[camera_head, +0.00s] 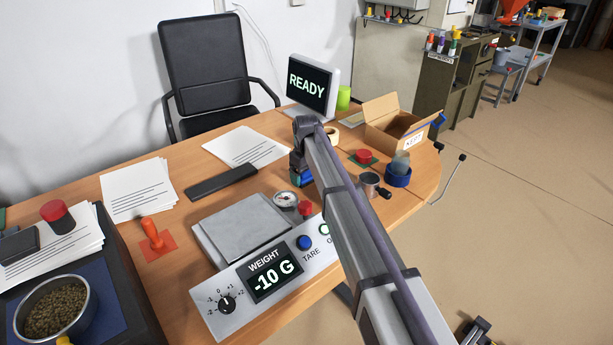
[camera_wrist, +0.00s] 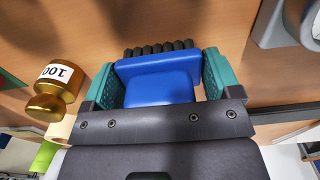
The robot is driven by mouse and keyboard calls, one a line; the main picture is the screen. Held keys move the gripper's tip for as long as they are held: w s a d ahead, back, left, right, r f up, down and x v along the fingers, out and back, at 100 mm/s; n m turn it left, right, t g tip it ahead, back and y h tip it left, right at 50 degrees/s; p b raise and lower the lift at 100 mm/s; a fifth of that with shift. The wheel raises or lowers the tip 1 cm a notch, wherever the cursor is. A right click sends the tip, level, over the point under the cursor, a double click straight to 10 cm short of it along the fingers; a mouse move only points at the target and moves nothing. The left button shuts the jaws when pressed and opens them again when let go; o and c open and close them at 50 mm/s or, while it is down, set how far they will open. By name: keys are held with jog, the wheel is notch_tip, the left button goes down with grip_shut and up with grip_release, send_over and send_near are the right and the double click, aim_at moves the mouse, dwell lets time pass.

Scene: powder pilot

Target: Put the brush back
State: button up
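The brush (camera_wrist: 160,82) has a blue body and black bristles and fills the space between the teal fingers of my gripper (camera_wrist: 163,85) in the wrist view. Both fingers press against its sides, so the gripper is shut on it. In the head view, my gripper (camera_head: 298,172) hangs above the desk to the right of the black keyboard-like bar, mostly hidden by my own arm. Only a little blue of the brush shows there. The bristles point toward the top of the wrist view, against brown desk; I cannot tell whether they touch it.
A brass weight marked 100 (camera_wrist: 62,80) stands close to the gripper. The scale (camera_head: 262,285) reads -10 G. The dark bar (camera_head: 220,181) lies left.

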jog(key=shift+o, duration=1.4)
jog(key=shift+r, duration=0.1)
notch_tip(320, 180, up, 12)
jog(key=p, duration=1.2)
jog(key=shift+r+p, duration=0.25)
jog(key=shift+p, duration=0.1)
jog(key=shift+f, duration=0.15)
